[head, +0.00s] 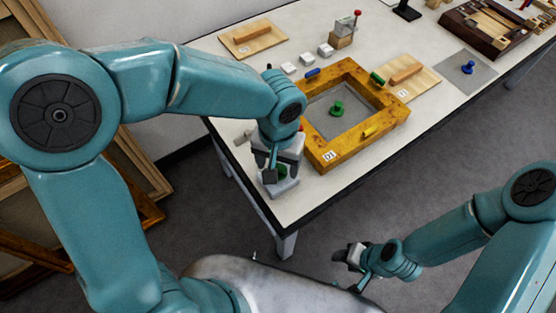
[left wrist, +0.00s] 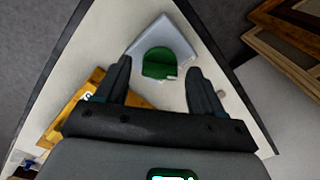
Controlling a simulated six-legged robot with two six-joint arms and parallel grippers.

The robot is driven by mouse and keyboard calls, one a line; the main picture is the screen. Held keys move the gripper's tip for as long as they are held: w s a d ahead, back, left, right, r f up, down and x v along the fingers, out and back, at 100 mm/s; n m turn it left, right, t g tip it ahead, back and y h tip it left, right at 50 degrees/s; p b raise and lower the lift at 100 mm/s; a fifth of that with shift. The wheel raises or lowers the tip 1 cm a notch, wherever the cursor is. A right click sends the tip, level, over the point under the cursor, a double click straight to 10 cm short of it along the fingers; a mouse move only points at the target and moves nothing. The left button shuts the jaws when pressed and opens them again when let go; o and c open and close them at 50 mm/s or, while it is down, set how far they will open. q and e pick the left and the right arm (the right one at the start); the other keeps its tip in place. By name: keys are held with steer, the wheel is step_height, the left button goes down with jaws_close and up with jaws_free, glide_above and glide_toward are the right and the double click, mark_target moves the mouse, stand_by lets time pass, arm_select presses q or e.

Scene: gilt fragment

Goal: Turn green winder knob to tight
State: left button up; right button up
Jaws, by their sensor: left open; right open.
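The green winder knob (left wrist: 160,63) sits on a light grey base (left wrist: 165,38) near the table corner. In the head view the knob (head: 282,170) is partly hidden by my left gripper (head: 271,172), which is just over it. In the left wrist view my left gripper (left wrist: 160,82) is open, its two fingers apart, with the knob between and slightly beyond the fingertips. I cannot tell whether they touch it. My right gripper (head: 347,256) is open and empty, off the table's front edge over the floor.
Small white blocks (head: 307,58), a blue knob (head: 468,67) and wooden boards (head: 252,37) lie farther back. Picture frames (head: 120,165) lean at left.

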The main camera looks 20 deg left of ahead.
mark_target(278, 167)
arm_select(q)
steer(key=c, duration=1.1)
steer(key=shift+o, duration=0.2)
steer(key=shift+m, duration=0.8)
steer(key=o, duration=1.1)
steer(key=shift+c, duration=0.2)
steer(key=shift+r, duration=0.1)
step_height(278, 167, up, 16)
steer(key=shift+r+p, duration=0.15)
steer(key=shift+p, duration=0.2)
